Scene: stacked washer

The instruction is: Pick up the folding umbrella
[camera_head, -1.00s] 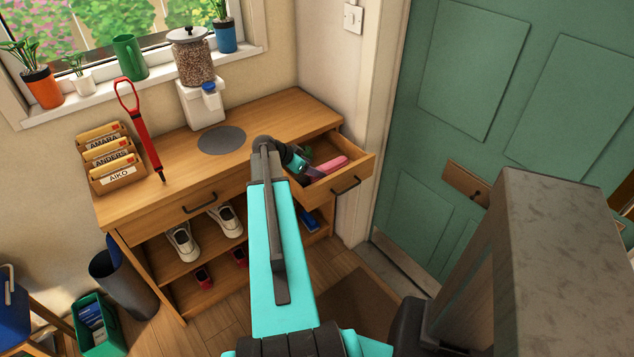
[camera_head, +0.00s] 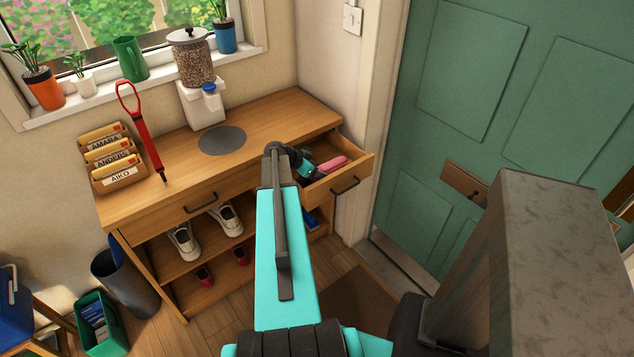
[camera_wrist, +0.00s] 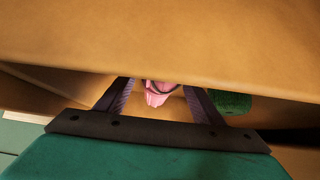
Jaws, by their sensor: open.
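A pink rolled object (camera_head: 333,165), which looks like the folding umbrella, lies in the open drawer (camera_head: 366,166) at the right end of the wooden cabinet. In the wrist view the pink object (camera_wrist: 157,97) shows between my two fingers, with a dark band across it. My gripper (camera_wrist: 160,88) is open, its fingers on either side of the pink object's line. I cannot tell whether they touch it. A wooden panel hides the object's far part in the wrist view.
A green ribbed thing (camera_wrist: 232,102) lies just right of my right finger. The cabinet top (camera_head: 275,118) overhangs the drawer's back. The green door (camera_head: 470,65) is at right.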

